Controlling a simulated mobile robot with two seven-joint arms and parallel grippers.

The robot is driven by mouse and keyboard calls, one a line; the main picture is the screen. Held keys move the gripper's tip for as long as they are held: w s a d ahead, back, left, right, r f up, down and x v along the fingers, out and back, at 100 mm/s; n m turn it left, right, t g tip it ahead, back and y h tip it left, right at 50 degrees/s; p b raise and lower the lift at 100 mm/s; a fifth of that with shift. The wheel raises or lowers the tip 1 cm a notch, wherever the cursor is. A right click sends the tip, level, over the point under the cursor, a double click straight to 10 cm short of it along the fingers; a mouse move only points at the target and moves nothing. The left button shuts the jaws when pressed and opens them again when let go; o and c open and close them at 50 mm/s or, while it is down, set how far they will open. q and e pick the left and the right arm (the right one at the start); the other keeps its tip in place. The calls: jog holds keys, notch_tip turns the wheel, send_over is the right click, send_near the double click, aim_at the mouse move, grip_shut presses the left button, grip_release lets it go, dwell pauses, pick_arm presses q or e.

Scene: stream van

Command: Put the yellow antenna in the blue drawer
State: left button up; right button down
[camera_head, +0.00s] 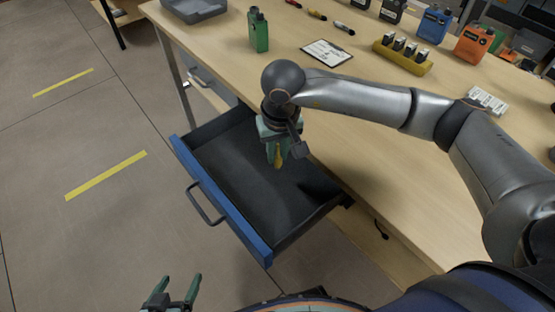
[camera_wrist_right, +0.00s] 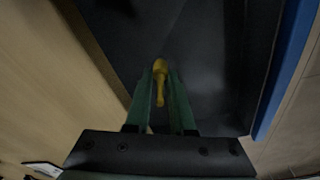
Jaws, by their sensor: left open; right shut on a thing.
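The blue drawer (camera_head: 222,208) is pulled out from under the wooden table, with a dark, empty-looking inside. My right gripper (camera_head: 277,158) points down over the drawer and is shut on the yellow antenna (camera_head: 278,161). The antenna hangs between the green fingers, and it also shows in the right wrist view (camera_wrist_right: 160,82) with the dark drawer floor behind it. I cannot tell how far its tip is above the floor. My left gripper (camera_head: 178,290) is open and empty at the bottom of the head view, apart from the drawer.
The wooden table (camera_head: 400,160) holds a green radio (camera_head: 258,31), a clipboard (camera_head: 327,53), several markers, a yellow charger rack (camera_head: 403,56), a blue radio (camera_head: 434,24) and an orange radio (camera_head: 473,44). A grey tray (camera_head: 194,8) sits at the far corner. The floor left of the drawer is clear.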

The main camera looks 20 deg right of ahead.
aim_at(278, 157)
jog(key=shift+w+f, duration=0.1)
jog(key=shift+f, duration=1.55)
jog(key=shift+f+b, duration=0.2)
jog(key=shift+b, duration=0.1)
jog(key=c, duration=0.8)
grip_release()
jog(key=shift+r, duration=0.1)
jog(key=shift+o, duration=0.2)
jog(key=r, duration=0.4)
jog(key=s+r+p, duration=0.1)
jog(key=r, duration=0.7)
jog(key=shift+s+r+p, duration=0.1)
jog(key=shift+s+p, duration=0.1)
jog(key=shift+p, duration=0.1)
